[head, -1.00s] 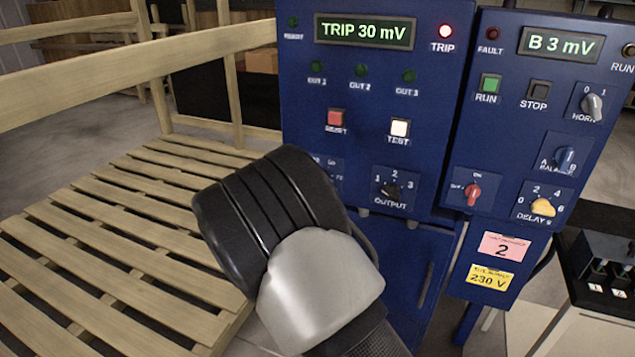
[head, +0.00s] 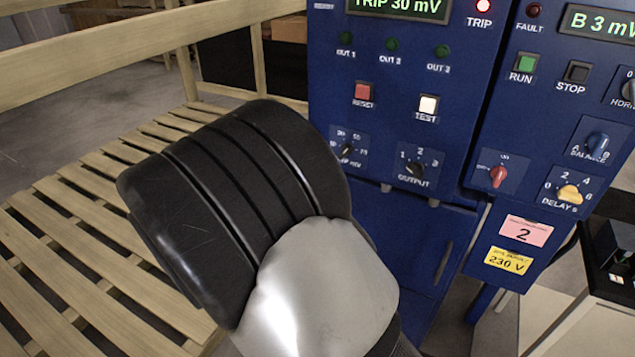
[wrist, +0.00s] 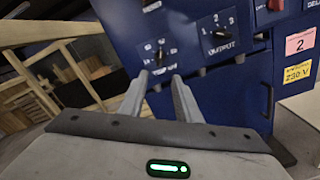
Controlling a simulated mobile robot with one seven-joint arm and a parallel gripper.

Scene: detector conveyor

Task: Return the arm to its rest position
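My arm (head: 240,200), with a black ribbed link and a silver joint, fills the lower middle of the head view. My gripper is not visible in that view. In the wrist view, my gripper (wrist: 160,76) shows two grey fingers apart, with nothing held between them. The fingers point toward the lower part of the blue detector panel (wrist: 185,55), below its small threshold knob. I cannot tell how near the fingertips are to the panel.
A blue control cabinet (head: 480,115) stands at the right, with its red TRIP lamp (head: 483,6) lit. A slatted wooden pallet (head: 75,235) with wooden rails (head: 130,55) lies at the left. A black-topped box (head: 612,255) is at the right edge.

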